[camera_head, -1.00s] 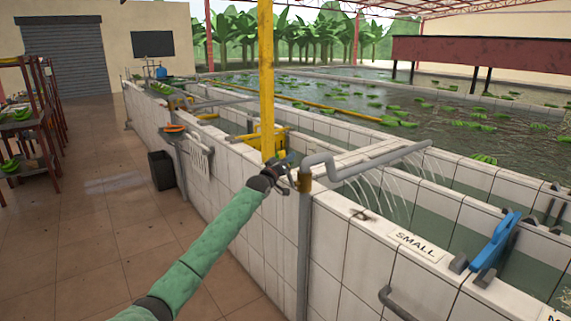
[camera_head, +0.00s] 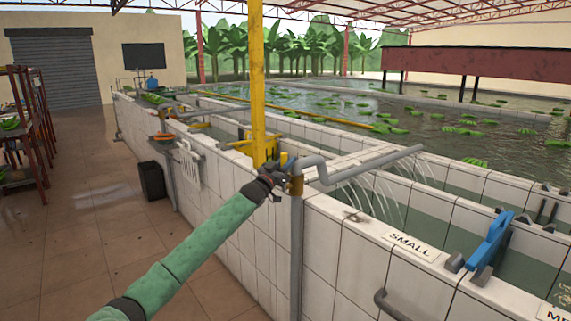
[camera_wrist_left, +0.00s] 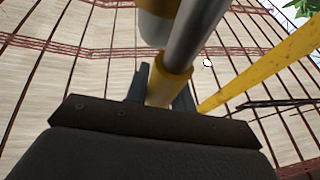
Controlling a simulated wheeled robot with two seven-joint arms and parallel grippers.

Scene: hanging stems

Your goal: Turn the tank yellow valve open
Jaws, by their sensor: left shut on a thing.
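The yellow valve (camera_head: 296,186) is a brass-yellow fitting on the grey pipe (camera_head: 298,240) at the tank's near wall, just under the pipe's bend. My left gripper (camera_head: 280,186) reaches it from the left and partly hides it. In the left wrist view, the yellow fitting (camera_wrist_left: 168,88) stands between the two dark fingers, and the gripper is shut on it. A metal pipe (camera_wrist_left: 196,35) rises from it. The exact turn of the valve cannot be told. My right gripper is not in view.
The white-tiled tank wall (camera_head: 340,250) runs along my right. A yellow post (camera_head: 258,80) stands just behind the valve. The pipe's horizontal arm (camera_head: 375,163) pours water into the tank. A black bin (camera_head: 152,181) stands by the wall.

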